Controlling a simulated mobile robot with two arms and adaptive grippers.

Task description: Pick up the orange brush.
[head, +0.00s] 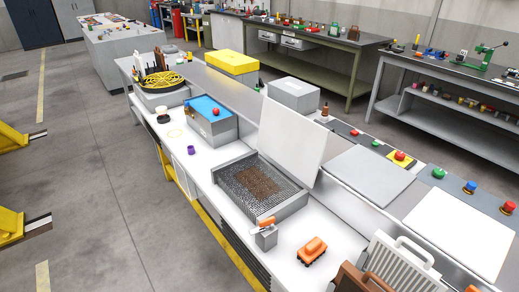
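An orange block-shaped object with a dark underside, which looks like the orange brush (312,250), lies on the white bench top (290,273) in the lower middle of the head view. To its left is a small grey holder (266,239) with an orange-and-white piece (263,224) at its top; I cannot tell what that piece is. The brush and the holder stand apart. Neither of my grippers shows in this view.
A grey tray with a mesh surface (290,201) and a raised white lid (291,139) lies behind the brush. A white ribbed item with a handle (396,262) and a brown item (356,281) stand to its right. The white top around the brush is mostly clear.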

